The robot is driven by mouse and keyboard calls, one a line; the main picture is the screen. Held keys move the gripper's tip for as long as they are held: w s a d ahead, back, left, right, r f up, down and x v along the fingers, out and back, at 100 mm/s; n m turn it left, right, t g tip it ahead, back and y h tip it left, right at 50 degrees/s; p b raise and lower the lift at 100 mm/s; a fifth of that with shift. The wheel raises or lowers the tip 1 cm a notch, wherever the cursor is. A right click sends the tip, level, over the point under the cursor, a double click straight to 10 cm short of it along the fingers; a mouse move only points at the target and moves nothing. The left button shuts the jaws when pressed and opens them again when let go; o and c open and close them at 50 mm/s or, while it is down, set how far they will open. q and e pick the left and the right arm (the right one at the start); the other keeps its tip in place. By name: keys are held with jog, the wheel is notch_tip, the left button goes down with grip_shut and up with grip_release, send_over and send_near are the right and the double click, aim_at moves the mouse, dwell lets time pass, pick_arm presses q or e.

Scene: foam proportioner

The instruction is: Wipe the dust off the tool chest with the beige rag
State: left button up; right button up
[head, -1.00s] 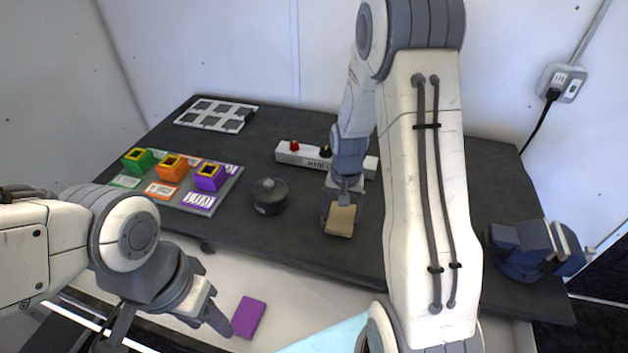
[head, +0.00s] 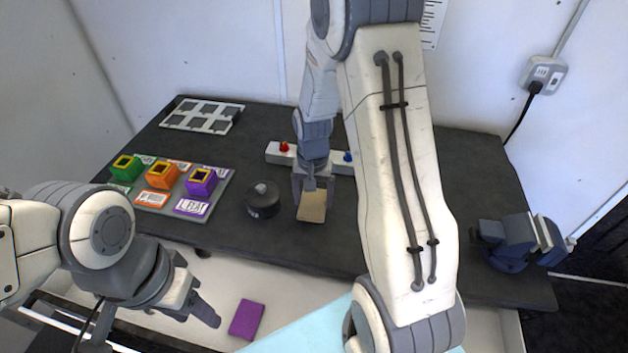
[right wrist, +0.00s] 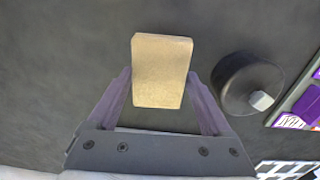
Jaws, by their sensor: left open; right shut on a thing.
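The beige rag (head: 312,206) is a small flat block between the fingers of my right gripper (head: 314,190), over the dark workbench (head: 400,262). In the right wrist view, the rag (right wrist: 162,72) sits between the two fingertips, which are shut on it. I cannot tell whether the rag touches the bench. My left gripper (head: 203,292) is open and empty at lower left, in front of the bench. A pale blue flat surface (head: 305,330), perhaps the tool chest, shows at the bottom, partly hidden by my right arm. I see no clear dust on it.
A round dark canister (head: 262,200) stands just left of the rag. Left of it is a board with green, orange and purple cups (head: 200,181). A white switch bar (head: 277,153) lies behind, a blue vise (head: 512,245) at right. A purple block (head: 246,319) lies near my left gripper.

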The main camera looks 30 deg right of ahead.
jog(key=shift+d+r+p, duration=0.1)
jog(key=shift+r+p, duration=0.2)
jog(key=shift+r, duration=0.45)
jog(key=shift+s+r+p, duration=0.1)
jog(key=shift+r+p, duration=0.95)
jog(key=shift+r, duration=0.15)
pick_arm(q)
notch_tip(320, 180, up, 3)
jog(key=shift+r, duration=0.15)
